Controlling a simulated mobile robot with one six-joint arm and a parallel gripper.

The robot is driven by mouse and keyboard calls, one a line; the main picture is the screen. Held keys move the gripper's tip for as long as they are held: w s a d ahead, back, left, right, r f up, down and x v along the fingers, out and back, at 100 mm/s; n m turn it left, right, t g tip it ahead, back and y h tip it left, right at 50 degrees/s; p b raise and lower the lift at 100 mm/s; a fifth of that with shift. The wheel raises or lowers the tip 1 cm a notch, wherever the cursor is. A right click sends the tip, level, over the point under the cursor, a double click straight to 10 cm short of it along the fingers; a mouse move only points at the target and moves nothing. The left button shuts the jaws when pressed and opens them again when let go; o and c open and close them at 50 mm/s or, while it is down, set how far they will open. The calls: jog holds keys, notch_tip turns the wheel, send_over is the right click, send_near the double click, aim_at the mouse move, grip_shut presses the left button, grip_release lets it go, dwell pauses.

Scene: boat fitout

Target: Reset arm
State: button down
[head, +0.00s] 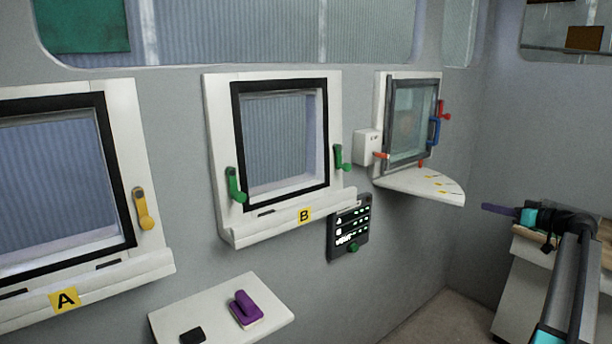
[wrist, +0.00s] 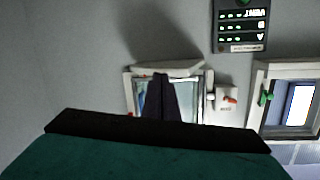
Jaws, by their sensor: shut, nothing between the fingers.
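My arm reaches in from the right edge of the head view. My gripper (head: 488,208) points left there, in front of the grey wall and clear of the windows. In the wrist view, my gripper (wrist: 161,82) shows two dark fingers close together, shut with nothing between them. The picture there is upside down. The fingers overlap the small window (wrist: 183,88) in that view, with no contact visible. The lower edge of that view is filled by a teal and black part of my own gripper.
Window A (head: 122,180), window B (head: 235,160) and a smaller window (head: 410,120) line the wall. A dark panel (head: 349,228) hangs below B. A purple-handled tool (head: 245,308) lies on a low shelf (head: 172,318). A bench (head: 510,300) stands beneath my arm.

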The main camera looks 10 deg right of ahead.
jog(key=w+a+f+m+g, duration=0.1)
jog(key=w+a+f+g, duration=0.2)
jog(key=a+f, duration=0.95)
jog(key=s+a+f+m+g+y+p, duration=0.1)
jog(key=s+a+f+g, duration=0.3)
jog(key=a+f, duration=1)
jog(key=s+a+f+m+g+p, duration=0.1)
jog(key=s+a+f+g+p, duration=0.2)
jog(key=a+f, duration=1.15)
jog(key=s+a+f+g+h, duration=0.1)
jog(key=s+a+f+g, duration=0.2)
jog(key=s+a+f, duration=0.45)
jog(key=s+a+f+g+h, duration=0.1)
jog(key=s+a+f+g, duration=0.3)
jog(key=s+f, duration=0.6)
jog(key=s+a+f+g+h, duration=0.1)
jog(key=s+a+h, duration=0.1)
jog(key=s, duration=1)
jog(key=s+a+f+n+g+h+p, duration=0.1)
jog(key=s+a+g+h, duration=0.1)
jog(key=s, duration=1)
jog(key=shift+f+p, duration=0.3)
